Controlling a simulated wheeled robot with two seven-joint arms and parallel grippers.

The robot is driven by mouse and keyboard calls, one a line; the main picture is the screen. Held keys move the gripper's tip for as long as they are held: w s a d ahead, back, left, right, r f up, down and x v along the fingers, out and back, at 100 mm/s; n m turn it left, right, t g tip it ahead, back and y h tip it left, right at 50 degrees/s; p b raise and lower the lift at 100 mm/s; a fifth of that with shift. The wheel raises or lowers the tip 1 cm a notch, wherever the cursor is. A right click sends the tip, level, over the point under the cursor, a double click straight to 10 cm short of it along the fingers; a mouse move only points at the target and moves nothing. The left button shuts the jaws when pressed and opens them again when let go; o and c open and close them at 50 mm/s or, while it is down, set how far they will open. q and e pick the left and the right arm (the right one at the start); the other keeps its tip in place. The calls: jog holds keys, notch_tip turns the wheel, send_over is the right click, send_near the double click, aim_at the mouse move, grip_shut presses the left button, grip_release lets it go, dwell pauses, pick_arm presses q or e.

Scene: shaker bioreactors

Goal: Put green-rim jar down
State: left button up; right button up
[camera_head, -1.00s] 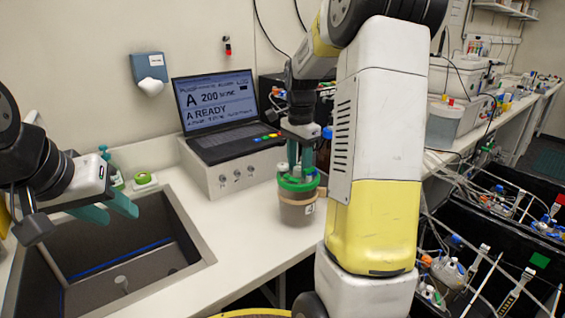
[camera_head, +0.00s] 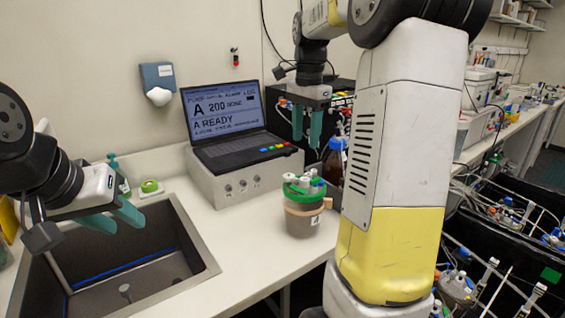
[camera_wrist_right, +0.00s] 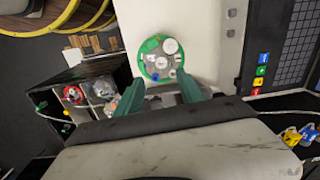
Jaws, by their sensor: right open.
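The green-rim jar (camera_head: 303,208) stands upright on the white counter, in front of the laptop's grey box. Its green lid with several ports also shows from above in the right wrist view (camera_wrist_right: 160,58). My right gripper (camera_head: 307,138) is open and empty above and behind the jar, with its green fingers pointing down, apart from the lid. In the right wrist view its fingertips (camera_wrist_right: 160,90) are spread, with the lid beyond them. My left gripper (camera_head: 112,220) is open and empty over the sink at the left.
A laptop (camera_head: 233,124) sits on a grey box (camera_head: 245,183) behind the jar. A brown bottle with a blue cap (camera_head: 334,160) stands behind it to the right. The sink (camera_head: 130,270) is at left. Bare counter (camera_head: 240,240) lies left of the jar.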

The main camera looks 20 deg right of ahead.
jog(key=s+a+f+n+t, duration=0.1)
jog(key=s+a+n+t, duration=0.1)
jog(key=s, duration=0.4)
jog(key=s+a+f+n+t+y, duration=0.1)
jog(key=s+a+n+t, duration=0.1)
jog(key=s+a+n, duration=0.3)
jog(key=s+a+f+n+t+y, duration=0.1)
jog(key=s+a+n, duration=0.3)
jog(key=s+n, duration=0.3)
jog(key=shift+s+a+f+t, duration=0.2)
jog(key=shift+s+f+t, duration=0.2)
jog(key=shift+s, duration=0.8)
